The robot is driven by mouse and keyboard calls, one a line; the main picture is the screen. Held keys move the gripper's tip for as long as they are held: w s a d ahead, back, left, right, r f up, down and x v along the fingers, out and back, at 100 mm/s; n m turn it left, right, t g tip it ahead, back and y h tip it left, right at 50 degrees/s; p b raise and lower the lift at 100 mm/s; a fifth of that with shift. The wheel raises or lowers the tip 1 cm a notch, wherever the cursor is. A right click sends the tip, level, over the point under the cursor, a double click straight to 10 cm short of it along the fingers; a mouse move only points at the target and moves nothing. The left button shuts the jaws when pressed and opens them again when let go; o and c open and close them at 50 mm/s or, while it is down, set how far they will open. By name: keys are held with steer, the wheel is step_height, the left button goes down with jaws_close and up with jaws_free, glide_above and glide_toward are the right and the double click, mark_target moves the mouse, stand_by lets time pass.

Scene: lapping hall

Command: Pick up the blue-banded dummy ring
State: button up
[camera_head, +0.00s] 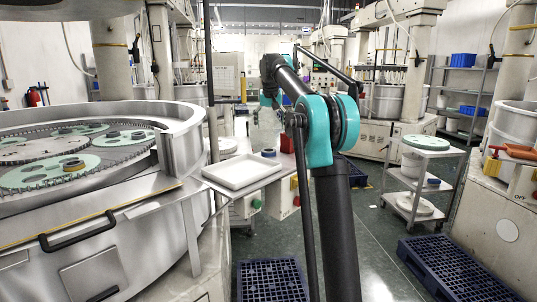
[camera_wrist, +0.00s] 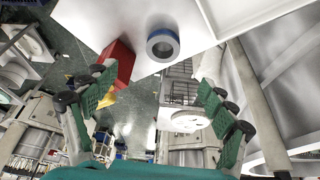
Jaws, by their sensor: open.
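The blue-banded dummy ring (camera_wrist: 163,45), a grey ring with a blue band around its outside, lies on a pale metal shelf (camera_wrist: 110,18) in the wrist view. In the head view the ring (camera_head: 269,153) is small, just behind the white tray's far right corner. My gripper (camera_wrist: 155,82) is open, its two green-padded fingers spread wide to the left and right in the wrist view. The ring shows beyond the fingertips, between their lines, and is apart from them. Nothing is between the fingers. In the head view my arm partly hides the area behind the shelf.
A shallow white tray (camera_head: 242,171) lies on the shelf beside the ring. A red block-like object (camera_wrist: 118,63) stands close to the ring at the shelf edge. The large round lapping machine (camera_head: 100,215) fills the left. Dark blue pallets (camera_head: 455,268) lie on the floor at right.

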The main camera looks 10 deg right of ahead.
glide_toward(269, 149)
steer(key=f, duration=0.1)
steer(key=s+f, duration=0.1)
steer(key=f, duration=0.1)
steer(key=shift+s+d+f, duration=0.1)
steer(key=shift+d+f, duration=0.05)
steer(key=shift+f, duration=0.15)
steer(key=shift+x, duration=2.65)
steer(key=shift+a+r, duration=0.1)
steer(key=shift+a, duration=0.2)
steer(key=shift+c, duration=0.5)
steer(key=c, duration=1.6)
steer(key=shift+r, duration=0.1)
